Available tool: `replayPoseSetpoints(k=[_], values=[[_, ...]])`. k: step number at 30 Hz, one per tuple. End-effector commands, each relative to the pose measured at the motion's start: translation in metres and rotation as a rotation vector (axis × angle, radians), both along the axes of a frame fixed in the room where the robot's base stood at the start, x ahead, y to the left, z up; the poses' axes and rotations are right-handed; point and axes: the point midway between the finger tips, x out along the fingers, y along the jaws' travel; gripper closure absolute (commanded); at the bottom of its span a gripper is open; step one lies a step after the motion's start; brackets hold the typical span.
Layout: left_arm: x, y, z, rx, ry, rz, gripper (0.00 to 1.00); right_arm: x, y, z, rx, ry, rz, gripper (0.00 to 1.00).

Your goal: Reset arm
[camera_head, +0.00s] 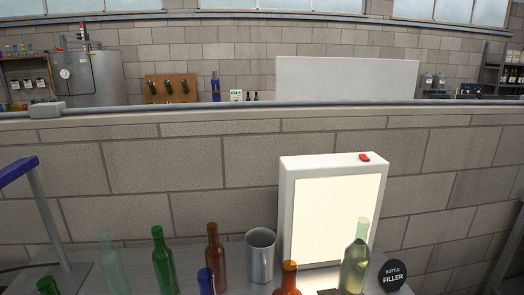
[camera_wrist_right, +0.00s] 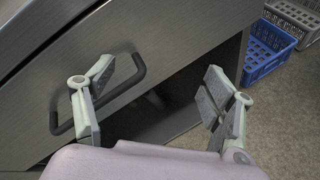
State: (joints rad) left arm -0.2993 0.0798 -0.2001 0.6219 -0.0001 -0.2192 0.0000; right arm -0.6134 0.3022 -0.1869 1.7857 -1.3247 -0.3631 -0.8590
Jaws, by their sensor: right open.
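My right gripper (camera_wrist_right: 155,84) shows in the right wrist view. Its two fingers are spread wide apart with nothing between them. Behind the fingers is a grey metal front (camera_wrist_right: 190,40) with a dark bar handle (camera_wrist_right: 122,88). The left finger overlaps the handle in the picture; I cannot tell whether they touch. Neither gripper shows in the head view, and my left gripper is in no view.
In the head view, the bench holds a green bottle (camera_head: 163,262), a brown bottle (camera_head: 215,262), a metal cup (camera_head: 260,258), a lit white box (camera_head: 332,215) and a clear bottle (camera_head: 354,262). In the wrist view, a blue crate (camera_wrist_right: 266,48) stands on the floor (camera_wrist_right: 285,115).

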Motion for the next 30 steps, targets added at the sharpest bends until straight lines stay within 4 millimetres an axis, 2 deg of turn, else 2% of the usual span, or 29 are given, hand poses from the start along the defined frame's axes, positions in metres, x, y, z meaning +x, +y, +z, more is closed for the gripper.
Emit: replayPoseSetpoints(k=[1,5,9,12,15,18,21,25,30], values=[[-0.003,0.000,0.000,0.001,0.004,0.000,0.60,-0.009,-0.003,-0.030,0.088,0.054,-0.059,0.23],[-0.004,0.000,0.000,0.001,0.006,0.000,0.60,-0.043,-0.009,-0.110,0.372,0.201,-0.275,0.23],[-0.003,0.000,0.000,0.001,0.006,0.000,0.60,-0.100,-0.006,-0.197,0.712,0.355,-0.624,0.23],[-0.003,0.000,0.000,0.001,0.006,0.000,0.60,-0.147,0.003,-0.247,0.931,0.430,-0.918,0.23],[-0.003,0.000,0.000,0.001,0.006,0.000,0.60,-0.193,0.016,-0.283,1.108,0.466,-1.218,0.23],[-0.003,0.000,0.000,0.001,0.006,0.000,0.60,-0.230,0.028,-0.306,1.229,0.467,-1.480,0.23],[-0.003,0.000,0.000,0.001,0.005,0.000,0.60,-0.257,0.037,-0.318,1.300,0.450,-1.673,0.23],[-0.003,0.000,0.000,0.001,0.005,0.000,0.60,-0.274,0.043,-0.324,1.339,0.428,-1.800,0.23],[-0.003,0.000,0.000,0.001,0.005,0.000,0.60,-0.275,0.044,-0.324,1.343,0.425,-1.812,0.23]])
